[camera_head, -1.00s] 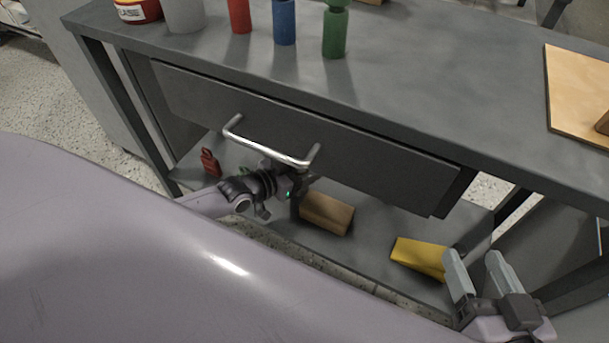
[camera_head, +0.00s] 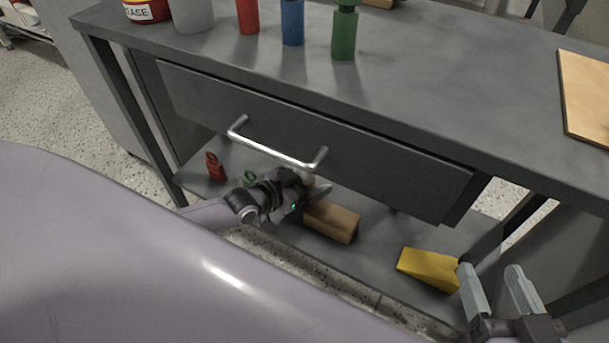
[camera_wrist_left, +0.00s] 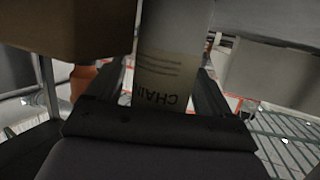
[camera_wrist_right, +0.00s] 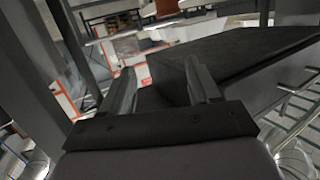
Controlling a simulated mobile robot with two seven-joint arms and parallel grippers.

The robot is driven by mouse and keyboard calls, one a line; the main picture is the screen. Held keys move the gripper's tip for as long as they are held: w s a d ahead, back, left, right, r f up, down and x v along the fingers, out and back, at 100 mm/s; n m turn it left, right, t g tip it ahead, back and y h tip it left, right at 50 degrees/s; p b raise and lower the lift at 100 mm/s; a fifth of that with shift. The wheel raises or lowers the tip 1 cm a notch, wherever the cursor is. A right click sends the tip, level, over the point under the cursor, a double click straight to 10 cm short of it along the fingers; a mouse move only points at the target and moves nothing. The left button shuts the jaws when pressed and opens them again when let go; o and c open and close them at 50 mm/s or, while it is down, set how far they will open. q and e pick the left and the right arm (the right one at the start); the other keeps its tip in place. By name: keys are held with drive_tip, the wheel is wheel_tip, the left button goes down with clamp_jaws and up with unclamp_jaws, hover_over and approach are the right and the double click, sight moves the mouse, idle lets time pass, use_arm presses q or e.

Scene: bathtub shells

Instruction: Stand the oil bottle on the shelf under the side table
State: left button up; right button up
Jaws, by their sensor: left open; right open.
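The oil bottle, a grey bottle with a pale label reading "CHAI", shows in the left wrist view (camera_wrist_left: 170,65) between the two open fingers. In the head view only a small pale part (camera_head: 308,181) shows, behind my left gripper and below the drawer. My left gripper (camera_head: 314,190) is open around the bottle, low over the shelf (camera_head: 375,240) under the side table (camera_head: 420,90). Whether the bottle's base rests on the shelf is hidden. My right gripper (camera_head: 497,288) is open and empty by the table's right front.
A wooden block (camera_head: 332,222), a yellow wedge (camera_head: 428,268), a red padlock (camera_head: 215,167) and a green item (camera_head: 250,178) are on the shelf. The drawer (camera_head: 300,140) with its metal handle (camera_head: 272,148) hangs above my left gripper. Several bottles and cans stand on the tabletop.

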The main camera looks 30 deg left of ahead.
use_arm(q)
drive_tip(key=shift+s+r, duration=0.15)
drive_tip(key=shift+r, duration=0.05)
drive_tip(key=p+v, duration=0.5)
drive_tip(key=v, duration=0.6)
drive_tip(key=shift+s+a+p, duration=0.2)
drive_tip(key=shift+s+p, duration=0.05)
drive_tip(key=shift+p, duration=0.05)
use_arm(e)
drive_tip(key=shift+w+a+m+g+y, duration=0.2)
drive_tip(key=shift+a+m+g, duration=0.15)
drive_tip(key=shift+a, duration=0.2)
drive_tip(key=shift+w+a+m+g+y, duration=0.1)
drive_tip(key=shift+a+m+g+y, duration=0.15)
drive_tip(key=shift+a+g, duration=0.3)
drive_tip(key=shift+w+a+m+g+y, duration=0.15)
drive_tip(key=shift+a+m+g, duration=0.15)
drive_tip(key=shift+a, duration=0.3)
use_arm(q)
drive_tip(key=shift+r, duration=0.15)
